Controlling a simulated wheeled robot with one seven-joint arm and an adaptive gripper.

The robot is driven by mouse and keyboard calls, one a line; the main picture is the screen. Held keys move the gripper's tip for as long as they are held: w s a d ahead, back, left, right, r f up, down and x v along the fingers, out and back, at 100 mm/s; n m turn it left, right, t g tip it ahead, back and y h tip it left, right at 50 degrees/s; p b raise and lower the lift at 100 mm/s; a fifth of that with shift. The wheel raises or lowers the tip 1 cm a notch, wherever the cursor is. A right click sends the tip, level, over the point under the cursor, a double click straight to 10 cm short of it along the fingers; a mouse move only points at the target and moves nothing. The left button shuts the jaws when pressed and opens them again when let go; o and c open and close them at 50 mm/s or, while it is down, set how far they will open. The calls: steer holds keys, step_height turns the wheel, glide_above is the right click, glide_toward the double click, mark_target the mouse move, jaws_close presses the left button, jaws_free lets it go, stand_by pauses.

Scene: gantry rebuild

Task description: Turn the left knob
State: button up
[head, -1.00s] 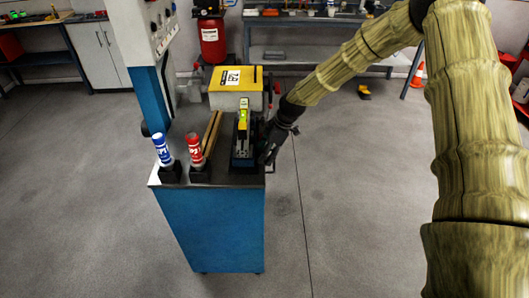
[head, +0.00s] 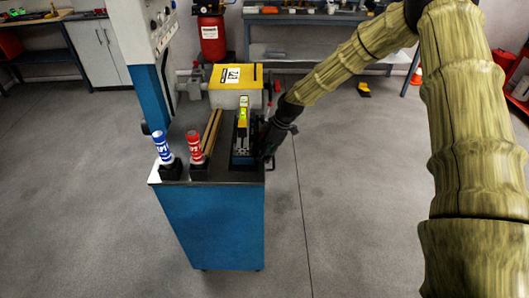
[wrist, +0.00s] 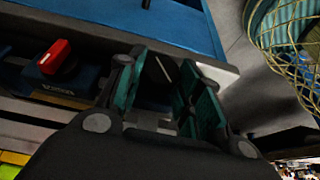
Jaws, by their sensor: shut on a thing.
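In the wrist view a red knob (wrist: 57,57) sits on a blue housing above a small label, to the left of my gripper. A dark knob with a pale line (wrist: 160,68) is between the teal finger pads of my gripper (wrist: 163,80), which is shut on it; the near finger parts hide some of it. In the head view my gripper (head: 267,148) is at the right edge of the bench, beside a narrow dark-blue device (head: 242,158) with a yellow-green top. The knobs cannot be made out there.
The blue bench (head: 212,225) also carries a blue-and-white bottle (head: 163,148), a red-and-white bottle (head: 195,147), wooden strips (head: 212,130) and a yellow box (head: 236,97). A blue column (head: 152,97) rises on its left.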

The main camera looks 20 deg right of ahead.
steer(key=shift+f, duration=0.1)
steer(key=shift+w+g+y+b, duration=0.15)
steer(key=shift+g+y+b, duration=0.25)
steer(key=shift+g+b, duration=0.4)
steer(key=shift+m+g+b, duration=0.3)
steer(key=shift+g, duration=0.2)
steer(key=o, duration=1.1)
steer(key=shift+c, duration=0.2)
steer(key=v, duration=1.2)
steer(key=shift+w+d, duration=0.1)
